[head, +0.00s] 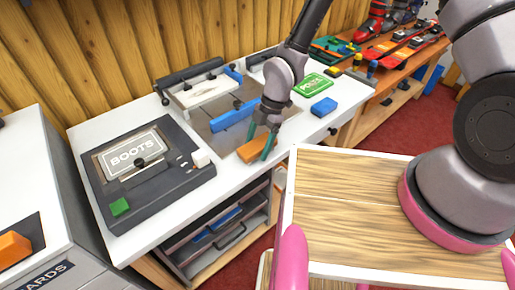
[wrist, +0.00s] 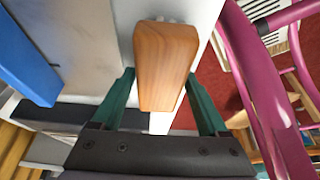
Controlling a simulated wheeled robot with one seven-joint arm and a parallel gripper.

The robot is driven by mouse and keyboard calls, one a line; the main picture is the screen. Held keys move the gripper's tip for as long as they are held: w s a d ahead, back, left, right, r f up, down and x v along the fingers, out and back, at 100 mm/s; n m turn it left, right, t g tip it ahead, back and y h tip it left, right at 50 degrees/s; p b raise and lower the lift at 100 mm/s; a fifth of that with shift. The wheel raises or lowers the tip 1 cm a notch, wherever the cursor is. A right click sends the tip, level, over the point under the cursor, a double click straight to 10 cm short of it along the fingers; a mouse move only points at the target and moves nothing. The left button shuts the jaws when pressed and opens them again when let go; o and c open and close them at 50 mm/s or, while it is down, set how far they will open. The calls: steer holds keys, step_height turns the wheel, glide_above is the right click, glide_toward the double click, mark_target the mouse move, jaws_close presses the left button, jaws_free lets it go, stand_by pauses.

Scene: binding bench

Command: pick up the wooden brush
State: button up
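The wooden brush (head: 250,151) is an orange-brown block near the front edge of the white bench, below my gripper in the head view. In the wrist view the brush (wrist: 166,62) fills the middle, running between the fingers. My gripper (head: 259,147) points down at it, with one teal finger on either side. In the wrist view the two fingers of my gripper (wrist: 161,78) stand wide apart, their tips close beside the brush's sides. I cannot tell whether they touch it. Bristles are not clearly seen.
A dark BOOTS machine (head: 130,165) stands to the left on the white bench (head: 225,185). A blue bar (head: 235,116) lies behind the brush. A blue block (head: 323,106) and a green box (head: 312,84) are to the right. A wooden-topped surface (head: 350,200) is nearer.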

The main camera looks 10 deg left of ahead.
mark_target(258, 144)
steer(key=c, duration=1)
step_height(258, 144, up, 10)
steer(key=shift+r, duration=0.25)
